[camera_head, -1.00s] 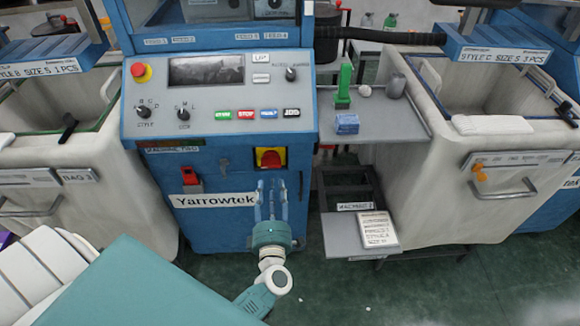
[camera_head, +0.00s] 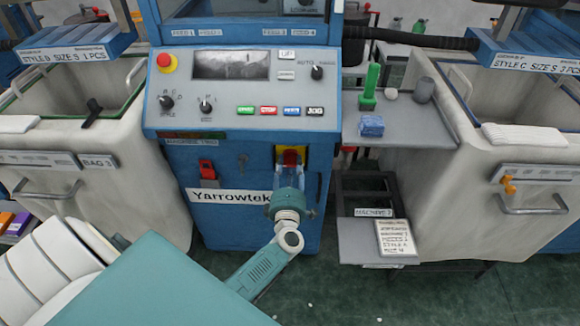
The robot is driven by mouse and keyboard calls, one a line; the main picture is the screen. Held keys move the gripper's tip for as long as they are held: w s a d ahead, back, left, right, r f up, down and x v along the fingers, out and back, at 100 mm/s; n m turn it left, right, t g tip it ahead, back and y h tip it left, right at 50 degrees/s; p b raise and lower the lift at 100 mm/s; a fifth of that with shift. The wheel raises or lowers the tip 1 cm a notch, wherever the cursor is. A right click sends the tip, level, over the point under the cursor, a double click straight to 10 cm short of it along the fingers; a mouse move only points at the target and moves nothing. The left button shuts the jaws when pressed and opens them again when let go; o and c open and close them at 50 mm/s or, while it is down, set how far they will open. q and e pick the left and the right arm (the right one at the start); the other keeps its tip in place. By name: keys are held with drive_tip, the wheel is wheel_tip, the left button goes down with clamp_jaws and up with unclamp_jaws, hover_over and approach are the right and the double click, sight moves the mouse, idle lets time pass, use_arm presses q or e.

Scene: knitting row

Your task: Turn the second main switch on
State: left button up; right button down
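The main switch (camera_head: 291,156) is a red rotary knob on a yellow plate, on the blue front of the Yarrowtek machine (camera_head: 220,225), below its control panel. My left gripper (camera_head: 291,172) is right in front of the switch, with its fingers overlapping the lower part of the yellow plate. The fingers partly hide the knob, so its turn position is unclear. I cannot tell whether the fingers touch the knob or how far apart they are. My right gripper is not in view.
The control panel (camera_head: 235,95) above has a red emergency button (camera_head: 166,62), dials and coloured buttons. A white bin (camera_head: 120,170) stands left and another (camera_head: 450,170) right.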

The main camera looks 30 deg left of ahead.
use_arm(q)
clamp_jaws()
drive_tip(key=m+p, duration=0.2)
drive_tip(key=shift+d+r+m, duration=0.1)
drive_tip(key=shift+r+m, duration=0.05)
drive_tip(key=shift+m, duration=0.25)
drive_tip(key=m+p, duration=0.2)
drive_tip(key=m, duration=0.2)
drive_tip(key=shift+w+d+m, duration=0.1)
drive_tip(key=shift+m, duration=0.2)
drive_tip(key=m, duration=0.1)
drive_tip(key=m+p, duration=0.1)
drive_tip(key=m, duration=0.3)
drive_tip(key=shift+d+f+p, duration=0.1)
drive_tip(key=shift+f+p, duration=0.15)
drive_tip(key=shift+p, duration=0.15)
drive_tip(key=m, duration=0.5)
drive_tip(key=shift+f+p, duration=0.2)
drive_tip(key=shift+p, duration=0.2)
drive_tip(key=shift+m, duration=0.5)
